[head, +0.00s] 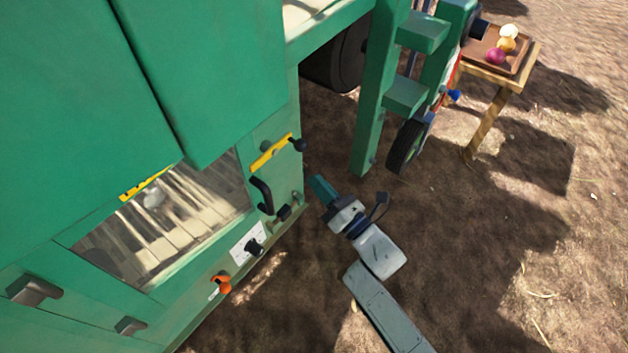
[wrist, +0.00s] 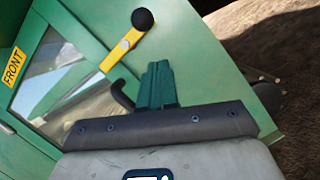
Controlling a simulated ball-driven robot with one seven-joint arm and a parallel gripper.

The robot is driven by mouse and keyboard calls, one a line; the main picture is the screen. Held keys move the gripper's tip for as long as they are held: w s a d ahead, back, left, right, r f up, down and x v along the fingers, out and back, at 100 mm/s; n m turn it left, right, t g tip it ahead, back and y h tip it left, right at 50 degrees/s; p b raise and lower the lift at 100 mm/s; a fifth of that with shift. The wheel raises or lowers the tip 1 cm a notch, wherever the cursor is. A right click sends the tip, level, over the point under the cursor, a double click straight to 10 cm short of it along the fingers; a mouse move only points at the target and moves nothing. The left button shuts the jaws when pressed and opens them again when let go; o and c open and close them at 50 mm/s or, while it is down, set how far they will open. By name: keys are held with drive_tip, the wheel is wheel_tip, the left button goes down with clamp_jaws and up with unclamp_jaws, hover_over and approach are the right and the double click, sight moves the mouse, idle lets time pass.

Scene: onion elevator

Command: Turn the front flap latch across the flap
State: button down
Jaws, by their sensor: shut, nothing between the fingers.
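A yellow bar with a black knob at its upper end, which looks like the latch (head: 268,155), sits on the green machine's front panel. In the wrist view the latch (wrist: 118,54) slants from lower left up to its knob, with a grey pivot along it. The windowed flap area (head: 165,225) lies left of it, and a yellow FRONT label (wrist: 14,66) is on it in the wrist view. My gripper (head: 320,186) has its green fingers shut and empty, right of the panel and below the knob. In the wrist view the fingertips (wrist: 157,68) appear below and right of the latch, apart from it.
A black curved handle (head: 262,196) is below the latch, close to my fingers in the wrist view. A black knob (head: 254,247) and an orange knob (head: 221,284) are lower down. Green steps (head: 405,95) and a wheel stand behind. Open dirt ground lies right.

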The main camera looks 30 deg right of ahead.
drive_tip(key=p+v, duration=0.1)
drive_tip(key=v, duration=0.7)
drive_tip(key=shift+s+d+p, duration=0.2)
drive_tip(key=shift+d+p, duration=0.1)
drive_tip(key=shift+d, duration=0.1)
drive_tip(key=shift+f, duration=0.1)
